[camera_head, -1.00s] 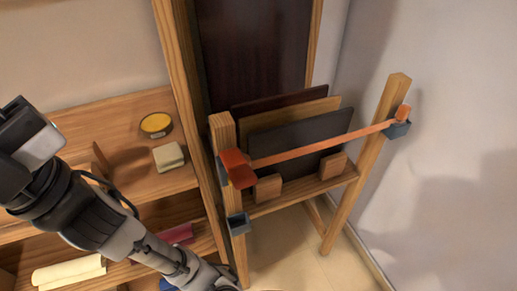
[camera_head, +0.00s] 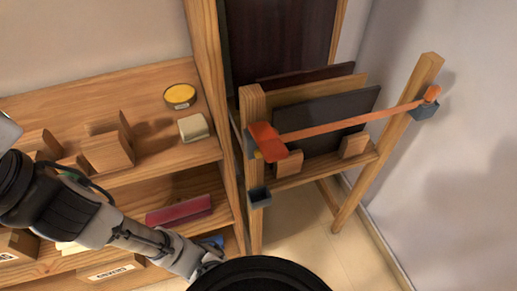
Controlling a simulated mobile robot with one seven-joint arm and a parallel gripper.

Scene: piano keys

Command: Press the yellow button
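A round yellow button (camera_head: 180,94) in a dark rim sits on the upper wooden shelf, left of the tall wooden post. Its yellow top is uncovered and nothing touches it. My grey and black arm reaches from the left edge down to the bottom middle, in front of the lower shelves. A black rounded shape, which seems to be part of my arm, fills the bottom middle. My gripper's fingers do not show, so its distance from the button cannot be told.
A pale block (camera_head: 194,128) lies just in front of the button. A wooden holder (camera_head: 107,152) stands to its left. A wooden rack (camera_head: 253,175) with an orange bar (camera_head: 352,119) and upright panels stands to the right. A maroon object (camera_head: 179,209) lies on a lower shelf.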

